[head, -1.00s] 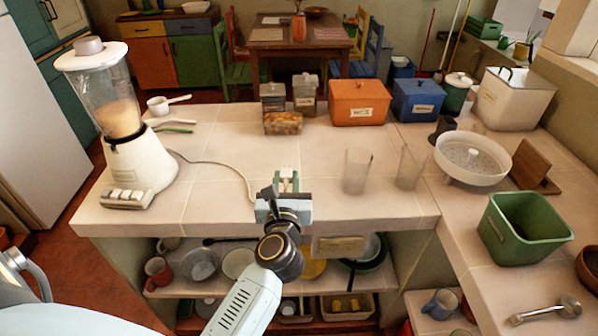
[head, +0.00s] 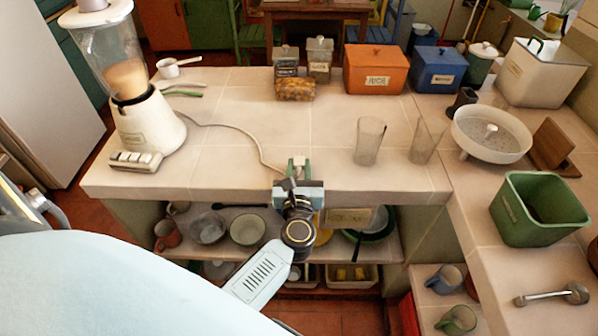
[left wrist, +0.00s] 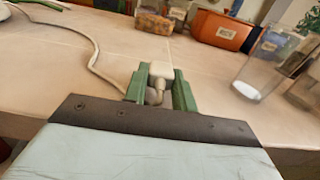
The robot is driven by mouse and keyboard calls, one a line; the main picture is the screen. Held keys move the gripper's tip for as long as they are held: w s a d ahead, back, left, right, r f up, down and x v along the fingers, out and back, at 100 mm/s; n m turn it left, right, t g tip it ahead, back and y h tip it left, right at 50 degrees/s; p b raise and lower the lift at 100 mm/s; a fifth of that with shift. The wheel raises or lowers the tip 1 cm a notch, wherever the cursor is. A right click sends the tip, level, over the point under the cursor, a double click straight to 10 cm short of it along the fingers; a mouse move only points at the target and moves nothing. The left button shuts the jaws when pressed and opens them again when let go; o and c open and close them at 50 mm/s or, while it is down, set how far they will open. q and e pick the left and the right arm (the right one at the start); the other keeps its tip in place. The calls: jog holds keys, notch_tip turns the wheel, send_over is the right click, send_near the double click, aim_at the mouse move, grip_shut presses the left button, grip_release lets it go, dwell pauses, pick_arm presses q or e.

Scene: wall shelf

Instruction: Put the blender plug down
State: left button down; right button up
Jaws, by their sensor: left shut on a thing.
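The white blender (head: 140,112) stands on the left of the tiled counter, with a pale orange drink in its jug. Its pale cord (head: 235,130) runs from the base across the counter to my left gripper (head: 299,166), near the counter's front edge. In the left wrist view the green fingers are shut on the small pale plug (left wrist: 160,70), with the cord behind it. The plug is at or just above the counter top; I cannot tell whether it touches. My right gripper is not in view.
The counter (head: 235,170) is bare around my left gripper. Two clear glasses (head: 368,142) (head: 425,142) stand to its right. A white colander (head: 490,135) and a green bin (head: 538,208) are farther right. Jars, an orange box (head: 375,70) and a blue box (head: 436,70) line the back.

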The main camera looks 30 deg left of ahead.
pick_arm(q)
jog(key=shift+f, duration=0.2)
jog(key=shift+f+b, duration=0.5)
jog(key=shift+b, duration=0.1)
jog(key=shift+f, duration=0.1)
jog(key=c, duration=1.1)
grip_release()
jog(key=shift+c, duration=0.2)
